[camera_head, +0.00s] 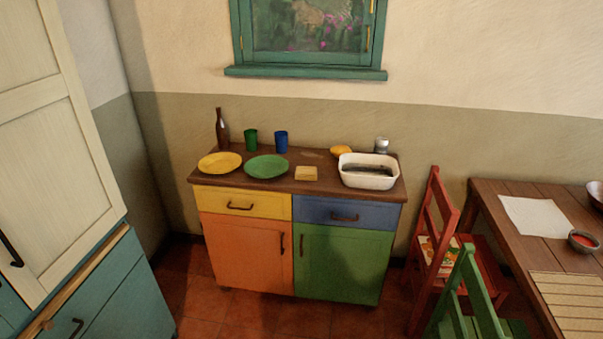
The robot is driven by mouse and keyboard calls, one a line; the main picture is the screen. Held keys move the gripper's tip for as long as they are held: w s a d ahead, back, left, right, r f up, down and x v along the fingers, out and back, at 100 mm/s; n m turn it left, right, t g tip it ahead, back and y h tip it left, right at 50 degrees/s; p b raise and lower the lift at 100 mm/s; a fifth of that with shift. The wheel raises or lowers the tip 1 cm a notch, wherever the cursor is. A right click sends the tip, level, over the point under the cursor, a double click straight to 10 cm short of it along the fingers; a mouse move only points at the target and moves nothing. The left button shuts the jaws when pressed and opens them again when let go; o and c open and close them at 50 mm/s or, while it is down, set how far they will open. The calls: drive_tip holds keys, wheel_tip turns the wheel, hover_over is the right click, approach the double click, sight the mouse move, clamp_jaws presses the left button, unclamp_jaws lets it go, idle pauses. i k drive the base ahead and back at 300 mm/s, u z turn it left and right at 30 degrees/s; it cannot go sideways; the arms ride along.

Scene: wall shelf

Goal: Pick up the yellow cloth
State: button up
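A small pale-yellow square (306,173), which looks like a folded cloth, lies flat on the brown top of the sideboard (246,187). It is near the front edge, between the green plate (266,167) and the white basin (368,179), apart from both. A smaller, brighter yellow rounded thing (341,151) lies behind it, by the basin's back left corner; I cannot tell what it is. My gripper is not in view.
A yellow plate (219,163), a brown bottle (222,129), a green cup (251,140), a blue cup (281,141) and a metallic jar (382,145) stand on the sideboard. Red (436,220) and green chairs (469,285) and a table (492,210) are at right. Cabinets (115,288) stand left.

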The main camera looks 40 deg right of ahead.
sight(310, 173)
drive_tip(key=u, duration=0.05)
drive_tip(key=i, duration=0.95)
drive_tip(key=z, duration=0.1)
